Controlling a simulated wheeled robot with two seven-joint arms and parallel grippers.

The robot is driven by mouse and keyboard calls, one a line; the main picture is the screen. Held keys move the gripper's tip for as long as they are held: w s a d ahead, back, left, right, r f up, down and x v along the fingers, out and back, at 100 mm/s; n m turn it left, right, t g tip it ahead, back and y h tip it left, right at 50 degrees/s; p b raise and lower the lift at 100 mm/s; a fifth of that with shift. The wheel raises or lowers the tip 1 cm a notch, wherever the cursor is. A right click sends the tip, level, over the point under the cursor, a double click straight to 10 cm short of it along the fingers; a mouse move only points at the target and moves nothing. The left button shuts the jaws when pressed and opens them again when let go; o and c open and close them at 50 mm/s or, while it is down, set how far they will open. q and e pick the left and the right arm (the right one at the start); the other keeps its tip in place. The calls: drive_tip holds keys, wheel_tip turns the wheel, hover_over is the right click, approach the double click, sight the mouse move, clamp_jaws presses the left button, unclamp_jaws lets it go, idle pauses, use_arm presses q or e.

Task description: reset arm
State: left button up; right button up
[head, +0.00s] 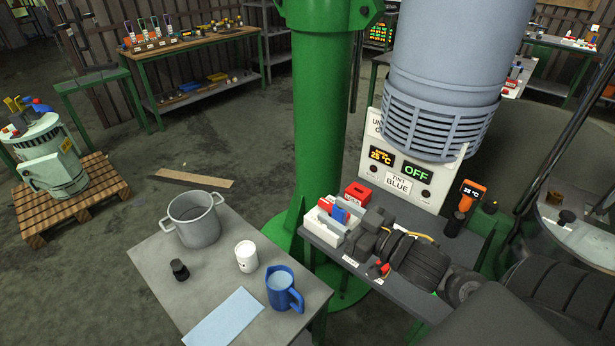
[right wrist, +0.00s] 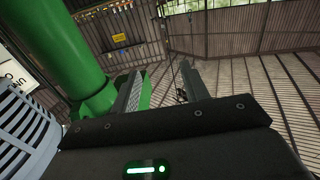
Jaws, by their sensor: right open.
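My right arm comes in from the lower right of the head view. Its gripper (head: 369,233) is over the dark control shelf, near the red and white blocks. In the right wrist view the two fingers (right wrist: 161,72) stand apart with nothing between them. My left arm and gripper are not in the head view.
The grey table (head: 160,262) holds a metal pot (head: 196,222), a dark knob-like piece (head: 180,270), a white cup (head: 246,257), a blue jug (head: 284,290) and a light-blue sheet (head: 225,319). The green column (head: 320,110) and grey housing (head: 445,50) stand close to my right arm.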

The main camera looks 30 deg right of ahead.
drive_tip(key=s+f+m+g+h, duration=0.1)
drive_tip(key=s+f+g+h, duration=0.2)
drive_tip(key=f, duration=0.5)
drive_tip(key=s+f+m+g+h, duration=0.1)
drive_tip(key=s+f+g+h, duration=0.15)
drive_tip(key=f, duration=0.55)
drive_tip(key=s+a+f+g, duration=0.6)
drive_tip(key=s+f+g, duration=0.2)
drive_tip(key=s, duration=0.4)
wheel_tip(320, 180, down, 28)
drive_tip(key=r+g+b, duration=0.1)
drive_tip(key=g+b, duration=0.1)
drive_tip(key=s+d+f+n, duration=0.1)
drive_tip(key=s+d+f, duration=0.2)
drive_tip(key=s+f, duration=1.4)
drive_tip(key=shift+s+f+g+b, duration=0.25)
drive_tip(key=shift+f+g+b, duration=0.1)
